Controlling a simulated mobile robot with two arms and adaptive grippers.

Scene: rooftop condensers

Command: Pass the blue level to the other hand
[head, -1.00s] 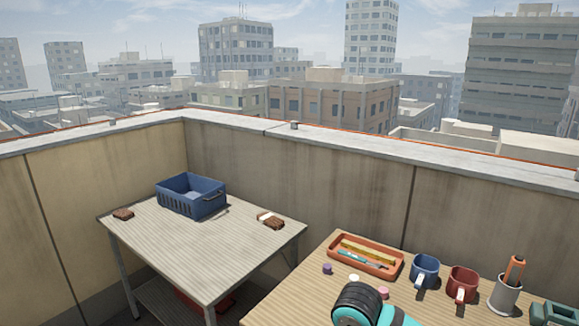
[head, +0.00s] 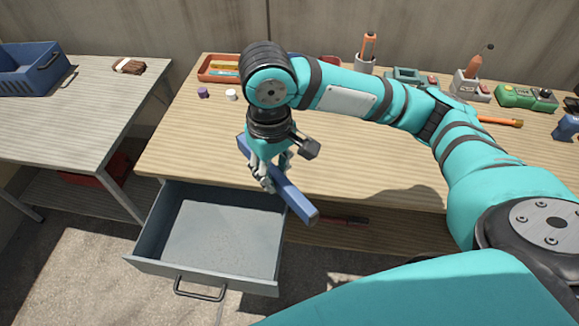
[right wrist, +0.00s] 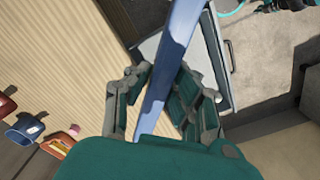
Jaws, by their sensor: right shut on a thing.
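The blue level (head: 296,199), a long bar, is held in my right gripper (head: 270,178) above the front edge of the wooden workbench. In the head view it slants from upper left to lower right, its near end beyond the bench edge. The right wrist view shows the level (right wrist: 168,70) between the fingers of the right gripper (right wrist: 162,92), which are shut on it. My left gripper is not in the head view. A small teal part at the top right of the right wrist view is too cut off to identify.
An open, empty grey drawer (head: 218,240) sticks out below the level. The bench (head: 190,140) has clear room left of the arm. An orange tray (head: 214,67), a pen cup (head: 366,62) and a green device (head: 525,97) stand along its back. A blue crate (head: 22,72) sits on the left table.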

